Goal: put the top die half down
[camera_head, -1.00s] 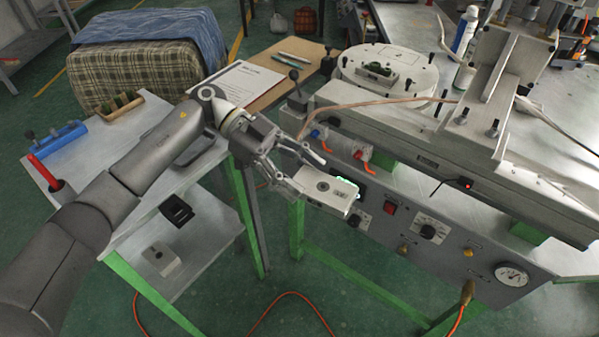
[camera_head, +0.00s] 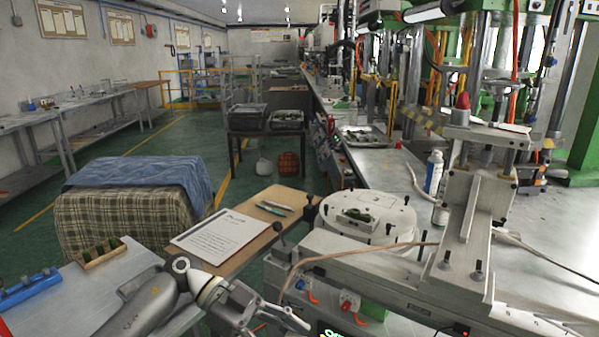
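My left gripper (camera_head: 268,318) is at the bottom edge of the view, in front of the machine's left end. A small light block with a dark green cavity (camera_head: 360,216), which looks like the other die half, lies on the round white plate (camera_head: 342,232) of the machine. My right gripper is not in view.
A clipboard with paper (camera_head: 215,235) and pens lie on a brown board (camera_head: 262,229). A wooden rack (camera_head: 102,252) and a blue holder (camera_head: 28,290) stand on the left table. Upright pegs and a black-knobbed lever (camera_head: 279,232) surround the round plate. A bracket (camera_head: 470,215) rises at its right.

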